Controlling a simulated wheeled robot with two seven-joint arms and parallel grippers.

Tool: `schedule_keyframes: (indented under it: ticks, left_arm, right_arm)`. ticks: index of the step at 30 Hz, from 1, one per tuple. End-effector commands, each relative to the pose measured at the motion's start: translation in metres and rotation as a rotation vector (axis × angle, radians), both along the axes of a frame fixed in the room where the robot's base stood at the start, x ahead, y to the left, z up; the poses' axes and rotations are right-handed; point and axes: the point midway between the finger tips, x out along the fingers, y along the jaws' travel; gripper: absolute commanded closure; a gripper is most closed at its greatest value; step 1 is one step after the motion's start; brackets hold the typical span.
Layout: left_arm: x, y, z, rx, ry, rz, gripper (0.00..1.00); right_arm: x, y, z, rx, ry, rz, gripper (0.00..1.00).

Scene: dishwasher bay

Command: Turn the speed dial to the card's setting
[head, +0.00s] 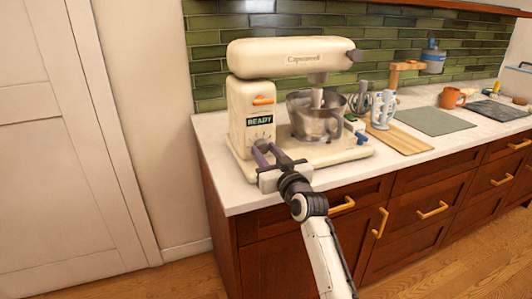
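The cream stand mixer (290,58) stands on the counter with its head level over a steel bowl (314,118). Its column has an orange lever (263,100), a lit READY sign (259,121) and small dial marks (261,136) below the sign. My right gripper (262,146) is at the column just below these marks. Its two fingers are apart, with their tips at the dial's place. The fingers largely hide the dial, so its pointer cannot be read, nor whether they grip it. No card with a readable setting shows. My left gripper is out of view.
Right of the mixer are a light mug (383,108), a wooden board (400,139), a grey-green mat (435,121) and an orange mug (451,98). A blue-handled item (357,134) lies close beside the bowl. The counter's front left corner (235,195) is bare.

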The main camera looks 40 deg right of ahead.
Motion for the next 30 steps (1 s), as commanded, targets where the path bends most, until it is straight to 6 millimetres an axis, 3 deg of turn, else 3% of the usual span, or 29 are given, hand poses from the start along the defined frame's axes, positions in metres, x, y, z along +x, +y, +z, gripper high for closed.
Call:
schedule_keyframes:
  ticks: [1,3,4,17,30]
  left_arm:
    - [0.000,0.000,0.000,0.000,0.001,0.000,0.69]
    - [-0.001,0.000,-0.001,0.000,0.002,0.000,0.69]
    - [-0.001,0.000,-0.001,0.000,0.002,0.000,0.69]
    - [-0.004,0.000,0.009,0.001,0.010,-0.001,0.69]
    - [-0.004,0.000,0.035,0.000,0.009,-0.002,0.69]
  right_arm:
    - [0.000,0.000,0.000,0.000,0.000,-0.001,0.79]
    - [0.000,0.000,0.000,0.000,0.000,-0.001,0.90]
    - [0.000,0.000,0.000,0.000,0.000,-0.001,0.91]
    - [0.000,0.000,0.002,0.105,-0.024,-0.001,0.91]
    - [0.000,0.000,0.002,0.477,-0.112,-0.001,0.91]
